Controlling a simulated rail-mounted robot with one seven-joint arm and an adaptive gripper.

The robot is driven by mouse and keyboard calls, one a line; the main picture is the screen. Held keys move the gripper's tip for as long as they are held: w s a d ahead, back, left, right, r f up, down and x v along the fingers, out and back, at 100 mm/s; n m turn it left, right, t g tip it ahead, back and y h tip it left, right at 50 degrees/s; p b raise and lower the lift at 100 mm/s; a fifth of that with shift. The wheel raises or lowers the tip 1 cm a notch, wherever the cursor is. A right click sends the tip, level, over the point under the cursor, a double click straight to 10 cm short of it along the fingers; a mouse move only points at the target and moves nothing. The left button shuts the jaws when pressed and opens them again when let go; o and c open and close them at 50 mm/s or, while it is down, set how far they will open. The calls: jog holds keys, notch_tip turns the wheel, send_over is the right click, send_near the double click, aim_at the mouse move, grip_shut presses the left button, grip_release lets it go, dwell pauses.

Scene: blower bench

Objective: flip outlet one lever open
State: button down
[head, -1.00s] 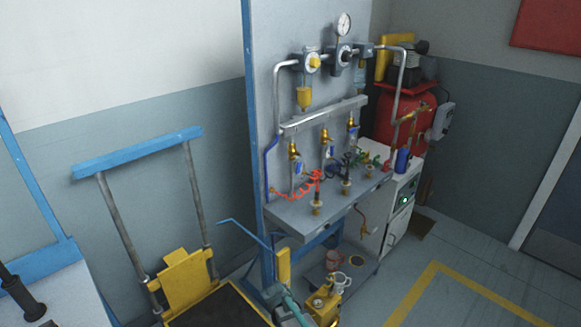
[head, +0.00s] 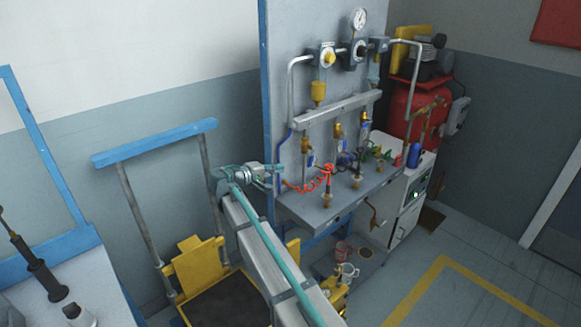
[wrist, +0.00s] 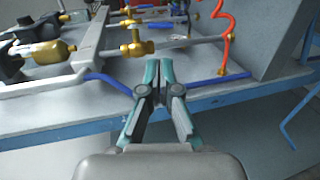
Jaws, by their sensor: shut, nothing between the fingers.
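Three brass outlet valves with blue levers hang in a row under the grey manifold on the bench panel. In the head view the leftmost outlet (head: 305,146) has its blue lever (head: 310,160) just below it. No number marks show, so I cannot read which is outlet one. My gripper (head: 279,172) is left of the leftmost outlet, near the panel's left edge. In the wrist view my gripper (wrist: 160,80) is shut and empty, its tips pointing at the nearest brass valve (wrist: 133,45), apart from it. That valve's lever cannot be made out there.
A red coiled hose (head: 318,182) hangs by the leftmost outlet; it also shows in the wrist view (wrist: 227,30). The grey manifold (wrist: 75,78) and a blue tube (wrist: 108,81) are close to the fingers. A bench shelf (head: 325,208) lies below. A yellow-backed trolley (head: 195,265) stands left.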

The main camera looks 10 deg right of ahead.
aim_at(309, 164)
jog(key=p+x, duration=0.5)
jog(key=x, duration=0.8)
jog(key=shift+d+f, duration=0.15)
jog(key=shift+d, duration=0.1)
jog(key=shift+w+f, duration=0.15)
jog(key=b, duration=0.1)
jog(key=f+b, duration=0.1)
jog(key=b, duration=0.1)
jog(key=shift+w+d, duration=0.2)
jog(key=shift+d, duration=0.05)
jog(key=shift+w+d+b, duration=0.15)
jog(key=shift+d+b, duration=0.1)
jog(key=shift+b, duration=0.55)
